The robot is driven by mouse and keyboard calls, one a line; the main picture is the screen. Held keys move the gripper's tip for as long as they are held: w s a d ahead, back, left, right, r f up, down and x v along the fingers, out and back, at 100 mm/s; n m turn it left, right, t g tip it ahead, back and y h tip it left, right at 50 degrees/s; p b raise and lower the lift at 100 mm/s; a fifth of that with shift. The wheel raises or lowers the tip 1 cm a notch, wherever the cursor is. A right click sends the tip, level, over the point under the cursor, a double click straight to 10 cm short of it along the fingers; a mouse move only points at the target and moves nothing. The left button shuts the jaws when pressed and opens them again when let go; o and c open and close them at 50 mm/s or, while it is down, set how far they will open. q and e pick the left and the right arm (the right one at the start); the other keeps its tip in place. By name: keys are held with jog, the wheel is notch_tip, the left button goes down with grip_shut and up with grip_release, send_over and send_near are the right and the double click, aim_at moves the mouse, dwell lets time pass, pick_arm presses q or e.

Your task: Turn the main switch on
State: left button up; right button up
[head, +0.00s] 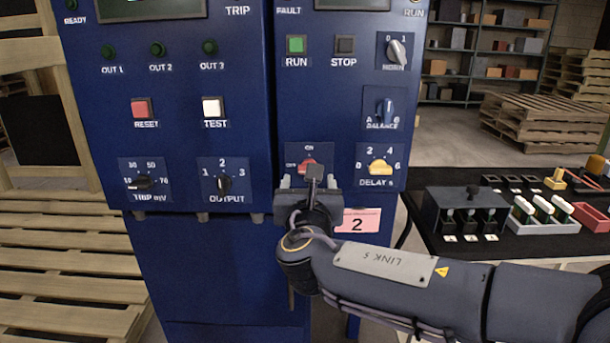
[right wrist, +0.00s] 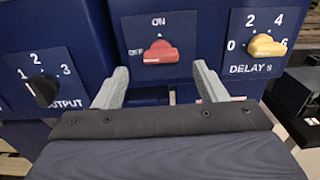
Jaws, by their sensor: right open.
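The main switch is a red rotary knob (right wrist: 162,52) on a blue plate, marked ON above and OFF at its left. Its handle lies roughly level, with one end towards OFF. In the head view the red knob (head: 307,165) is partly hidden by my right gripper (head: 310,181). In the right wrist view my right gripper (right wrist: 161,80) is open, its fingers apart and pointing at the panel, slightly below and to either side of the knob. Nothing is between the fingers, and they appear clear of the knob. My left gripper is out of view.
The yellow DELAY knob (head: 380,167) is just right of the switch, and the black OUTPUT knob (head: 224,184) is to its left. The BALANCE switch (head: 385,108) is above right. A black table (head: 440,180) with small parts stands at the right.

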jog(key=w, duration=0.5)
jog(key=shift+w, duration=0.25)
jog(key=shift+f, duration=0.1)
jog(key=c, duration=1)
